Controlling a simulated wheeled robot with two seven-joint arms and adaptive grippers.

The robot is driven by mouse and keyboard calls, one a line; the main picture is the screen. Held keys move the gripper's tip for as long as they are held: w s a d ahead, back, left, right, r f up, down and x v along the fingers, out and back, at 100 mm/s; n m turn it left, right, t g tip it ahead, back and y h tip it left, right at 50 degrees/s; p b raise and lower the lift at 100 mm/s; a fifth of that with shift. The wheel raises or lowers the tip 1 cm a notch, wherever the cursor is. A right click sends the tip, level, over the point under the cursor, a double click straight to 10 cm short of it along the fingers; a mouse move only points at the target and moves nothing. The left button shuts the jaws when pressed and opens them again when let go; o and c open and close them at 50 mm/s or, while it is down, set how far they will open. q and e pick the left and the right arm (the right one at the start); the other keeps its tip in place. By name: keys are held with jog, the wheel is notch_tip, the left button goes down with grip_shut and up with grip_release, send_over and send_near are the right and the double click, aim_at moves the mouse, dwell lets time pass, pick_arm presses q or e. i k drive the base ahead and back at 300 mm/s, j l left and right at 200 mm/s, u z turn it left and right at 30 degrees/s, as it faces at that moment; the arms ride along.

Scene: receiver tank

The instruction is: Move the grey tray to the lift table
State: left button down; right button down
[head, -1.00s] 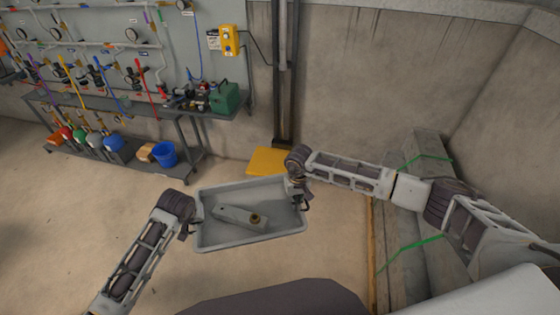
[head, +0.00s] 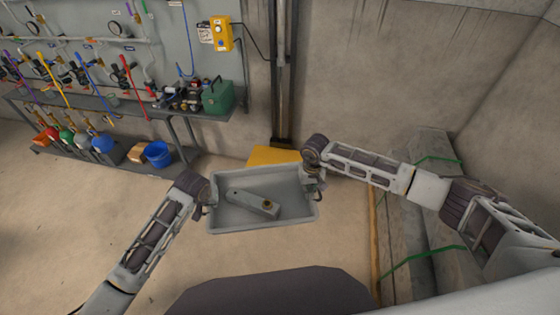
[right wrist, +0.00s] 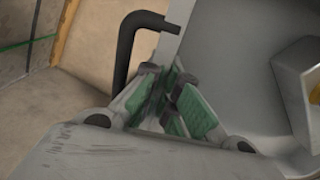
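The grey tray (head: 225,226) is held level between my two grippers in the head view. A grey block-like part with a brass-coloured fitting (head: 252,203) lies inside it. My left gripper (head: 209,198) is at the tray's left end, its fingers mostly hidden. My right gripper (head: 315,180) is at the right end. In the right wrist view the green-padded fingers of my right gripper (right wrist: 168,105) close on the tray's wall (right wrist: 186,45), beside a dark bent handle (right wrist: 128,50). The yellow lift table (head: 272,155) shows just beyond the tray, partly hidden by it.
A workbench (head: 180,117) with gauges, hoses and a green box (head: 218,97) stands along the left wall. A blue bucket (head: 158,154) sits on its lower shelf. Grey beams with green straps (head: 425,255) lie at right. The floor at left is clear.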

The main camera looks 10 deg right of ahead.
aim_at(275, 163)
jog(key=i+z, duration=0.25)
jog(key=i, duration=1.2)
